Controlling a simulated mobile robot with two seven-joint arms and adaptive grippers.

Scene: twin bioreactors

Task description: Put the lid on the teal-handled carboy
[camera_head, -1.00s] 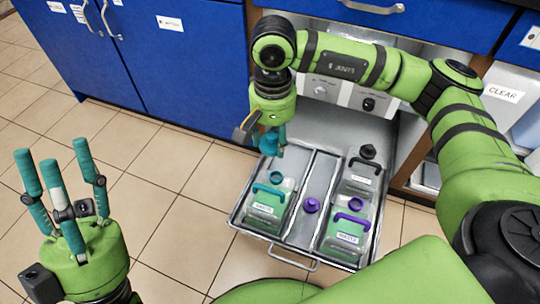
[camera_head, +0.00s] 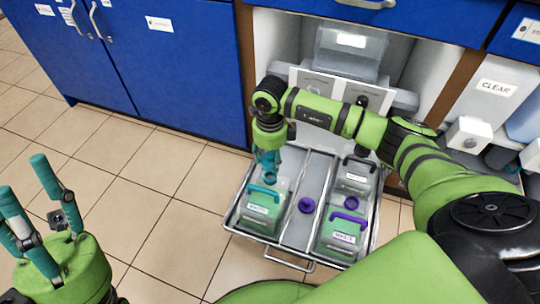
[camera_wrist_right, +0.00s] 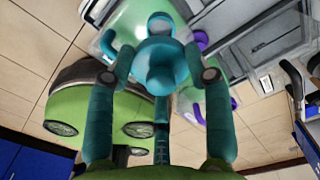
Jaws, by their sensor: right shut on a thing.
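The teal-handled carboy (camera_head: 262,210) stands in the left compartment of the pulled-out tray, its green contents and white label showing. My right gripper (camera_head: 268,160) points down over its back part. It is shut on the teal lid, which shows between the fingers in the right wrist view (camera_wrist_right: 160,64). There the lid is close to the carboy's ring-like neck (camera_wrist_right: 160,20); I cannot tell whether they touch. My left gripper (camera_head: 30,200) is open and empty, fingers up, at the left edge, away from the tray.
A purple-handled carboy (camera_head: 342,236) and a dark-handled carboy (camera_head: 354,178) stand in the tray's right compartment. A purple lid (camera_head: 306,205) lies in the middle strip. The tray (camera_head: 286,248) sits before the blue cabinets (camera_head: 170,75). Floor to its left is clear.

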